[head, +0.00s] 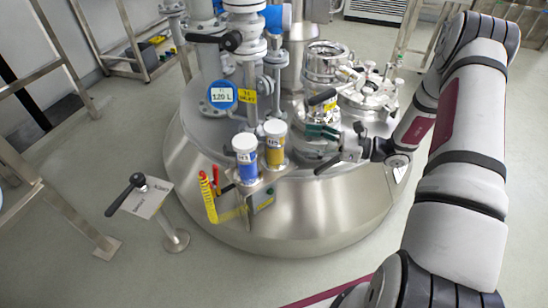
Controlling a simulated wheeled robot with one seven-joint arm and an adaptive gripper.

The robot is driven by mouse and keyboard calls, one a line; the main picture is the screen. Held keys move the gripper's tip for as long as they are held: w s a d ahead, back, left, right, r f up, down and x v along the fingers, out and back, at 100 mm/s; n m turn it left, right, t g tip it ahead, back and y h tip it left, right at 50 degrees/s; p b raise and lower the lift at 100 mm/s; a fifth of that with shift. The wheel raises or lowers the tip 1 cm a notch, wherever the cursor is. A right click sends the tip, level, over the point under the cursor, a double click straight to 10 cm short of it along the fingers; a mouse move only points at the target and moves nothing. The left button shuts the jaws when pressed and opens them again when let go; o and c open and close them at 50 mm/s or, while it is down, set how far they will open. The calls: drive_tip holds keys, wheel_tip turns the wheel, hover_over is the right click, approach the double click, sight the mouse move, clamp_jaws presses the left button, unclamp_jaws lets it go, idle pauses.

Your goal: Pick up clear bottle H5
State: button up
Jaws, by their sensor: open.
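Bottle H5 (275,143) is a clear bottle with a white cap and amber-yellow contents. It stands upright on a small ledge at the front of the steel vessel; its label seems to read H5. A similar bottle with blue contents (245,160) stands close on its left and slightly nearer. My gripper (314,150) is open and empty, to the right of bottle H5 and apart from it, with its fingers pointing left towards it. The lower part of bottle H5 is partly hidden by the ledge area and the blue bottle.
Pipes and a valve (244,45) rise behind the bottles. A steel manway fitting (325,62) stands behind my gripper. Red and yellow tools (209,195) hang left of the ledge. A lever stand (146,195) is at the front left. Open floor lies in front.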

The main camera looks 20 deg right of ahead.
sight(275, 136)
drive_tip(key=shift+b+x, duration=1.6)
drive_tip(key=shift+x, duration=3.65)
drive_tip(key=shift+s, duration=0.15)
clamp_jaws()
